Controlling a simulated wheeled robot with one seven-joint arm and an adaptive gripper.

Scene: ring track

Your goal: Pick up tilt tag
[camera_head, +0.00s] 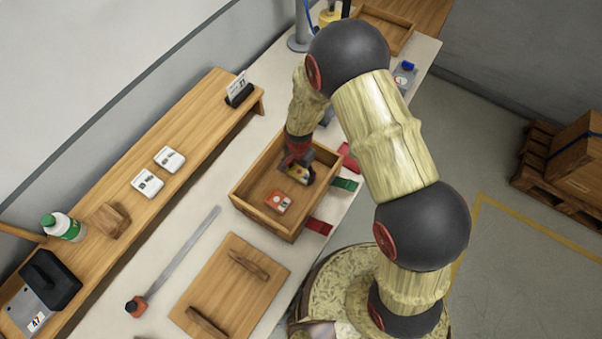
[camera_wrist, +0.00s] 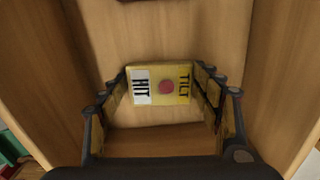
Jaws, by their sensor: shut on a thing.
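I cannot tell whether the tag touches the box floor.
A red and white tag (camera_head: 279,201) lies in the box near my gripper. The box walls stand close around it. A wooden lid (camera_head: 230,285) with handles lies in front. A shelf (camera_head: 120,215) with white devices runs along the left.

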